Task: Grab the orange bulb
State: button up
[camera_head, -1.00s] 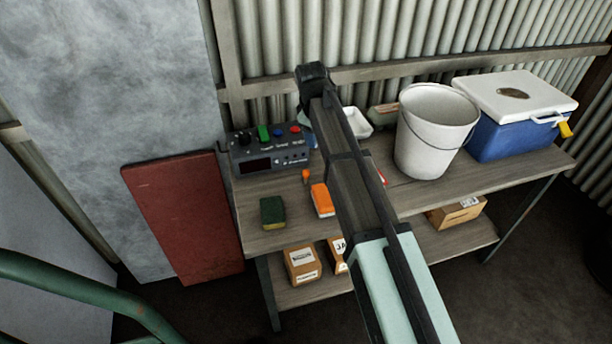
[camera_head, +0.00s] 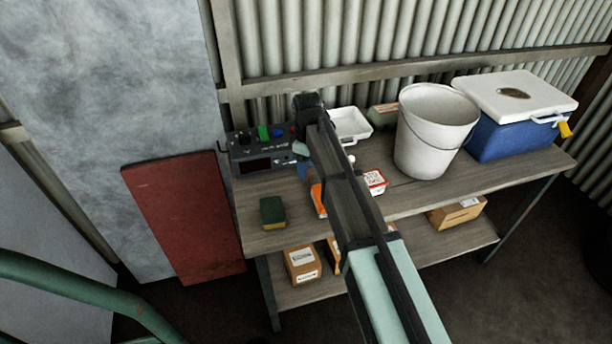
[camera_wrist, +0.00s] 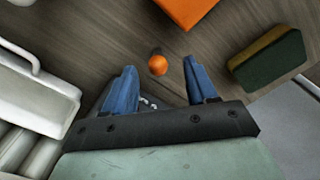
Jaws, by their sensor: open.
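The orange bulb (camera_wrist: 157,64) is a small round thing on the wooden bench top. In the wrist view it lies just beyond and between the tips of my gripper's two blue fingers (camera_wrist: 160,72). The fingers are spread apart with nothing between them. In the head view my gripper (camera_head: 303,172) is over the bench, in front of the grey control box. The bulb is hidden there behind my gripper and arm.
An orange box (camera_wrist: 186,8) and a green-yellow sponge (camera_wrist: 268,60) lie nearby. A grey control box (camera_head: 265,152), white tray (camera_head: 350,125), red-white box (camera_head: 374,181), white bucket (camera_head: 432,135) and blue cooler (camera_head: 508,135) stand on the bench (camera_head: 262,190).

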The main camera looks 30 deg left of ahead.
jog(key=shift+w+a+f, duration=0.1)
jog(key=shift+f, duration=1.25)
jog(key=shift+w+a+f, duration=0.1)
jog(key=shift+f, duration=1.2)
jog(key=shift+c, duration=0.2)
jog(key=c, duration=0.9)
